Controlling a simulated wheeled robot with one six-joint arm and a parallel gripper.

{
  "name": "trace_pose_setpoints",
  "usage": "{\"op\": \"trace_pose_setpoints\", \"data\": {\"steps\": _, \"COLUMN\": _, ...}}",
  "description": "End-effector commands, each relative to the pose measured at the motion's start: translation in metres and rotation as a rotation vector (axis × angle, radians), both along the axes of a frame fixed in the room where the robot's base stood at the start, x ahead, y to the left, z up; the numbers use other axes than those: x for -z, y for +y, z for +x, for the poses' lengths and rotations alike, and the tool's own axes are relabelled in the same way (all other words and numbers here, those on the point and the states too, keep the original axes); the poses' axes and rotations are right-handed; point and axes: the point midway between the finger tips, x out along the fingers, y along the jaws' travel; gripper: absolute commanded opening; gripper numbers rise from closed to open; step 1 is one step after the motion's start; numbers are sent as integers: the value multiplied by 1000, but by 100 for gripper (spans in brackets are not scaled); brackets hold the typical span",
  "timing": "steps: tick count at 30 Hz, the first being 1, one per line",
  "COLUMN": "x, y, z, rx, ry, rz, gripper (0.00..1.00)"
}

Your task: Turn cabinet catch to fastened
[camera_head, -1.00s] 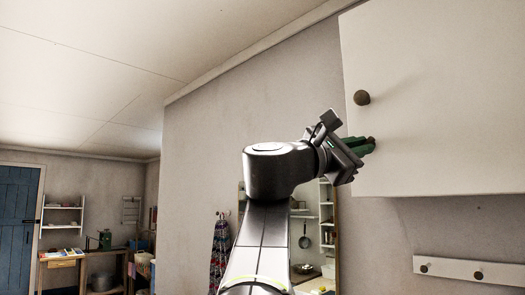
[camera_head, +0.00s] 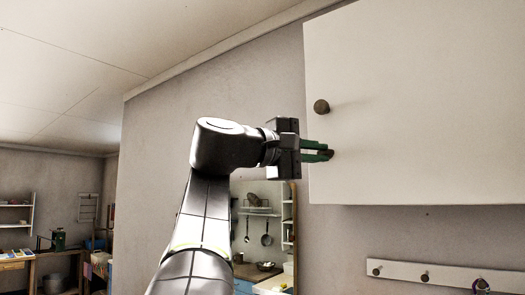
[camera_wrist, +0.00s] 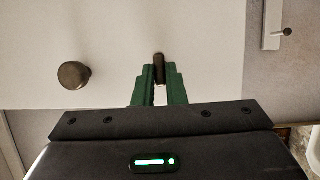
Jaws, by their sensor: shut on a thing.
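The white wall cabinet (camera_head: 420,90) fills the upper right of the head view; its door also shows in the wrist view (camera_wrist: 210,35). The catch (camera_head: 329,154) is a small brown piece low at the door's left edge. In the wrist view the catch (camera_wrist: 159,66) is a short dark bar between the green fingertips. My gripper (camera_head: 322,150) reaches it from the left and is shut on it; the gripper also shows in the wrist view (camera_wrist: 160,80). The fingers partly hide the catch, so its exact turn is hard to tell in the head view.
A round brown knob (camera_head: 321,106) sits on the door just above my fingers. A white peg rail (camera_head: 430,275) is on the wall below the cabinet. Shelves and hanging pans (camera_head: 266,239) are far behind my arm. Air left of the cabinet is open.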

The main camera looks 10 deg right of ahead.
Motion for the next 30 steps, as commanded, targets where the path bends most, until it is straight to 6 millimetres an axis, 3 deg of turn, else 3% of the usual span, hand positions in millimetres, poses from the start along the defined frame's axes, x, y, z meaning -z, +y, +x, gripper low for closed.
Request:
{"op": "trace_pose_setpoints", "data": {"steps": 15, "x": -6, "y": 1, "z": -1, "rx": -4, "ry": -23, "rz": 3, "gripper": 0}}
{"op": "trace_pose_setpoints", "data": {"steps": 16, "x": -6, "y": 1, "z": -1, "rx": -4, "ry": -23, "rz": 3, "gripper": 13}}
{"op": "trace_pose_setpoints", "data": {"steps": 19, "x": -5, "y": 1, "z": -1, "rx": -3, "ry": -21, "rz": 5, "gripper": 32}}
{"op": "trace_pose_setpoints", "data": {"steps": 30, "x": -4, "y": 8, "z": -7, "rx": -3, "ry": -22, "rz": 6, "gripper": 33}}
